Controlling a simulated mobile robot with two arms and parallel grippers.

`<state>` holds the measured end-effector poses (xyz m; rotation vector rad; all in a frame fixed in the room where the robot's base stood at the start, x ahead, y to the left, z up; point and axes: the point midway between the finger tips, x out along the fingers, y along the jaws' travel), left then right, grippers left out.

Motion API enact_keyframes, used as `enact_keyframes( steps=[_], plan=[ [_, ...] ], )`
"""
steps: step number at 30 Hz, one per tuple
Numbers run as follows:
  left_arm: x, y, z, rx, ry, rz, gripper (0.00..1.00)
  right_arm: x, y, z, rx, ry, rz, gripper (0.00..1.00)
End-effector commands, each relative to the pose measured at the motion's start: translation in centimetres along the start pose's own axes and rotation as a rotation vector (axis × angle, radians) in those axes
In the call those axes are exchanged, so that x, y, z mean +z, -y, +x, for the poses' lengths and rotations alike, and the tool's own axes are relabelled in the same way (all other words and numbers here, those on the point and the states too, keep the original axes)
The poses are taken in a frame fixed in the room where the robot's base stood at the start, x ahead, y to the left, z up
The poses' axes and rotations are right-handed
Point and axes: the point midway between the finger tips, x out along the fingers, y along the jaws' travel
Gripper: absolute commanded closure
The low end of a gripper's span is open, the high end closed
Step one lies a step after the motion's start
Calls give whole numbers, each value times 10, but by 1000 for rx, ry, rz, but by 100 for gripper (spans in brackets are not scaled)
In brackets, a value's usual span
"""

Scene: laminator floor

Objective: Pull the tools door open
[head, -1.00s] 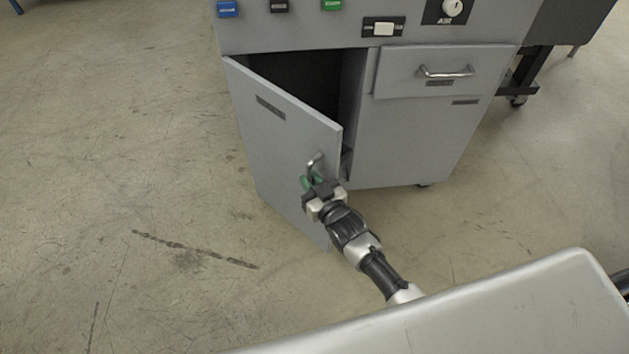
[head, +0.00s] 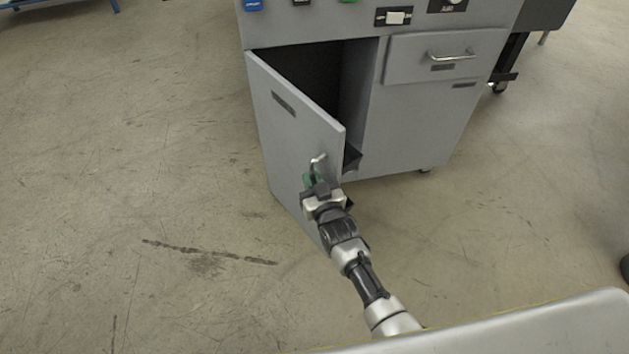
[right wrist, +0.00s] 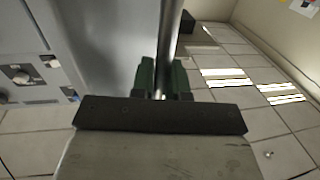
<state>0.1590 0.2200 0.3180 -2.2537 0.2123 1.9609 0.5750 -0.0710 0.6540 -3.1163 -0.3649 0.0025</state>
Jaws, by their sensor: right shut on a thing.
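The grey tools door (head: 292,133) stands partly open on the front left of the grey cabinet, hinged at its left edge, with a small dark label near its top. The dark opening (head: 318,75) shows behind it. My right gripper (head: 314,177) is shut on the metal door handle (head: 318,161) near the door's free edge. In the right wrist view the handle bar (right wrist: 169,45) passes between the green fingertips of my right gripper (right wrist: 160,77). My left gripper is not in view.
A closed drawer (head: 444,56) with a bar handle sits right of the opening, above a plain panel (head: 412,120). A dark wheeled stand (head: 510,60) is at the right. The floor left of the door is clear. A pale surface fills the bottom right.

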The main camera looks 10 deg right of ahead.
Motion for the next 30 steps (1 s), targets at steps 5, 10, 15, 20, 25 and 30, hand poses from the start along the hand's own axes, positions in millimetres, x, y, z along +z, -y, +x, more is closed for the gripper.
enact_keyframes(
  steps=[5, 10, 15, 20, 25, 30],
  plan=[
    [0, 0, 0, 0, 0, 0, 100, -3, 0, 2, -1, -5, -5, 100],
    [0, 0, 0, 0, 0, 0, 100, -3, 0, 2, 0, -6, -4, 82],
    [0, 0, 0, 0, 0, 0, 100, -2, 0, 1, 0, -5, -2, 61],
    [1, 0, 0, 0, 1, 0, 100, -1, 0, 1, 0, -3, -1, 61],
    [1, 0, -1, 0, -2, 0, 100, -1, 0, -5, 0, -2, 0, 61],
    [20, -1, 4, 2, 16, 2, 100, -2, 0, -32, 0, 0, -1, 61]
  ],
)
